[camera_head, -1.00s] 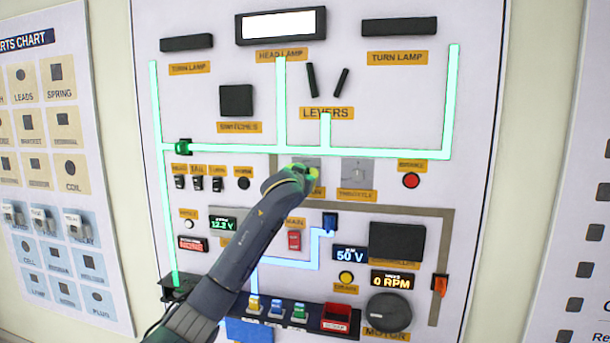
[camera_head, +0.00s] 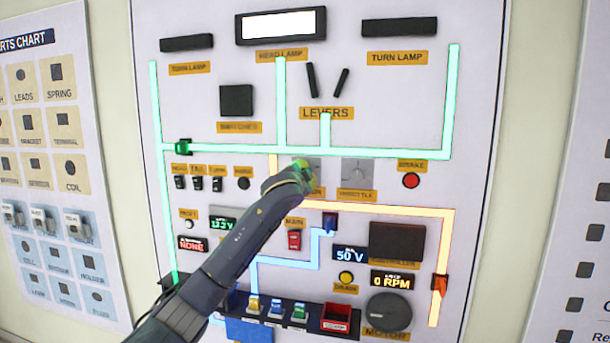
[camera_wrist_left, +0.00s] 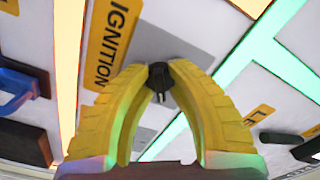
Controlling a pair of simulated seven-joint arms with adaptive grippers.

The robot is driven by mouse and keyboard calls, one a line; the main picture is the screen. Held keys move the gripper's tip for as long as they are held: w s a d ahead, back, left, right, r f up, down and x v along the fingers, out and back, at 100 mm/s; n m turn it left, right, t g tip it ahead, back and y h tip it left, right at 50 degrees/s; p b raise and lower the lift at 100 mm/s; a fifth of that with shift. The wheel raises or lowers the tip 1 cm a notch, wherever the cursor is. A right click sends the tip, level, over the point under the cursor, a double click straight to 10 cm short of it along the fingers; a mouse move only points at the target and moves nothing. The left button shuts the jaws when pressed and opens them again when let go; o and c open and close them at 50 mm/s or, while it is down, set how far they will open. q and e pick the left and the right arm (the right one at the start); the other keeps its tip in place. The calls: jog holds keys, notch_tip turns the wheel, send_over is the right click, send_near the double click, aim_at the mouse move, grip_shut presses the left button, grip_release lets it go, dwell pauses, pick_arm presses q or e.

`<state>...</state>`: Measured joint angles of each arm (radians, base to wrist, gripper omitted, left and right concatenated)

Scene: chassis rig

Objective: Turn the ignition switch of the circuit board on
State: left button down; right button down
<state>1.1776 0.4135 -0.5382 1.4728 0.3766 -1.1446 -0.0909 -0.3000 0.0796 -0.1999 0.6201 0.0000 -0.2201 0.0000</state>
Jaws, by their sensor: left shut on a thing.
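The circuit board (camera_head: 220,65) stands upright as a large white panel. In the left wrist view, the ignition switch (camera_wrist_left: 160,82) is a small black knob on a grey plate next to the orange IGNITION label (camera_wrist_left: 114,40). My left gripper (camera_wrist_left: 158,78) has its yellow fingers shut on the knob from both sides. In the head view my left arm comes from the lower left, and my left gripper (camera_head: 302,176) covers most of the switch and its plate. My right gripper is in neither view.
The throttle plate (camera_head: 357,171) is just right of the gripper. Below the arm are the red main switch (camera_head: 294,240), a 50 V display (camera_head: 350,254) and a ledge with coloured parts (camera_head: 277,309). A parts chart (camera_head: 55,160) hangs at the left.

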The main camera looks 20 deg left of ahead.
pick_arm(q)
jog(key=shift+m, duration=0.3)
jog(key=c, duration=1)
grip_release()
jog(key=shift+s, duration=0.1)
jog(key=shift+s+d, duration=0.15)
jog(key=shift+s, duration=1.8)
jog(key=shift+s+d, duration=0.2)
jog(key=shift+s, duration=1.8)
jog(key=shift+s+d, duration=0.15)
jog(key=shift+s, duration=1.8)
